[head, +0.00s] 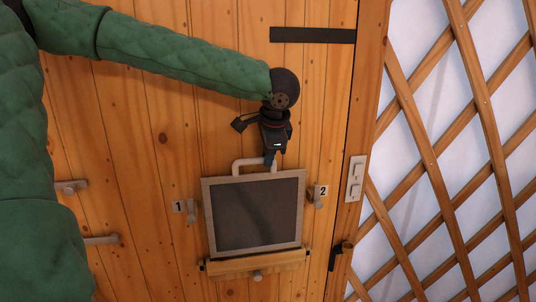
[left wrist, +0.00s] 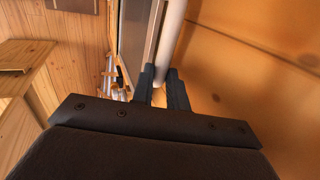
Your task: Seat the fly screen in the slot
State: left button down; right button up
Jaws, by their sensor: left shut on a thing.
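The fly screen (head: 255,213) is a dark mesh panel in a pale frame with a white bar handle (head: 236,165) on top. It is upright in front of the plank door, slightly rotated in the head view. My left gripper (head: 270,158) is shut on the handle from above; its fingers (left wrist: 163,88) close around the white bar (left wrist: 171,42) in the left wrist view. A wooden ledge (head: 256,265) lies along the screen's bottom edge. I cannot tell whether that edge is inside the slot or just above or in front of it. My right gripper is out of view.
Small metal latches flank the screen, with tags 1 (head: 179,206) and 2 (head: 323,191). A knob (head: 257,276) sits below the ledge. Metal pegs (head: 70,186) stick out at left. A switch plate (head: 355,178) and a lattice wall (head: 455,150) are at right.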

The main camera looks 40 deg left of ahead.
pick_arm(q)
jog(key=shift+r, duration=0.1)
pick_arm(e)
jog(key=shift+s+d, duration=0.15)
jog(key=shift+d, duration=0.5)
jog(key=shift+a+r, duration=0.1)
pick_arm(q)
jog(key=shift+p, duration=0.35)
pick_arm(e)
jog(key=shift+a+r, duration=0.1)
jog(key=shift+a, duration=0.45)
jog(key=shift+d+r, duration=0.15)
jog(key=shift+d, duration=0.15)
